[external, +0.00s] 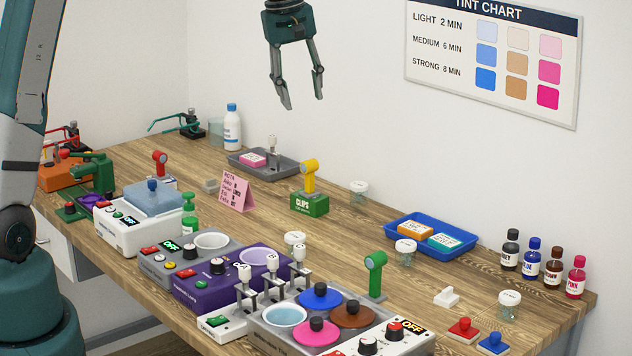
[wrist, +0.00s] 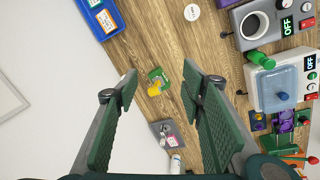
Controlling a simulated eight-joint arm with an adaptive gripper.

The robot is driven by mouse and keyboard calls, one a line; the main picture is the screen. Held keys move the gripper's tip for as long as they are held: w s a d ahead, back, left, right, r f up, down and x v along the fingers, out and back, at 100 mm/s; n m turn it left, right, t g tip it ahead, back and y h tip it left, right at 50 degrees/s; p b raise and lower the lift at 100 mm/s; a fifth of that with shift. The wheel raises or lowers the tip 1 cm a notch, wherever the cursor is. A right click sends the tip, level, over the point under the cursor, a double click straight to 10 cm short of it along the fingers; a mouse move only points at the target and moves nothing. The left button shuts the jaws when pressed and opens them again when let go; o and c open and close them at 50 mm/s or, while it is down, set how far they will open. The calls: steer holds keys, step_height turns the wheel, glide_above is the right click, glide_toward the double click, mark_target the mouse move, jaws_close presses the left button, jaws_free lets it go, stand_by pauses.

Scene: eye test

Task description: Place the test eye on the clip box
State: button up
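The clip box (external: 310,205) is green with a "CLIPS" label and stands mid-table towards the wall. A yellow round-headed piece on a short post (external: 309,170), which looks like the test eye, stands upright on top of it. In the wrist view the yellow piece (wrist: 154,90) overlaps the green box (wrist: 158,75). Similar pieces are red (external: 160,160), at the left, and green (external: 375,268), at the right. No label marks which is the test eye. My gripper (external: 304,101) is open and empty, high above the table, apart from the box.
A grey tray (external: 240,162) with a pink block is behind left of the box; a pink folded card (external: 237,191) stands left. A blue tray (external: 460,247) and bottles are to the right. Machines crowd the front edge. Bare wood lies around the box.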

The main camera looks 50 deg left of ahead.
steer(key=s+d+r+m+t, duration=0.1)
steer(key=s+d+r+m, duration=0.2)
steer(key=s, duration=0.4)
steer(key=s+d+r+m+t, duration=0.1)
steer(key=s+d+r, duration=0.1)
steer(key=s+d, duration=0.35)
steer(key=s+d+r+m+t, duration=0.1)
steer(key=s+d+r+m, duration=0.15)
steer(key=s, duration=0.65)
steer(key=s+d+f+m+t, duration=0.1)
steer(key=s+d+f+m, duration=0.2)
steer(key=s, duration=0.6)
steer(key=s+d+f+m+t, duration=0.1)
steer(key=s+d+f+m, duration=0.2)
steer(key=s, duration=0.7)
steer(key=shift+s+y, duration=0.25)
steer(key=shift+y, duration=0.05)
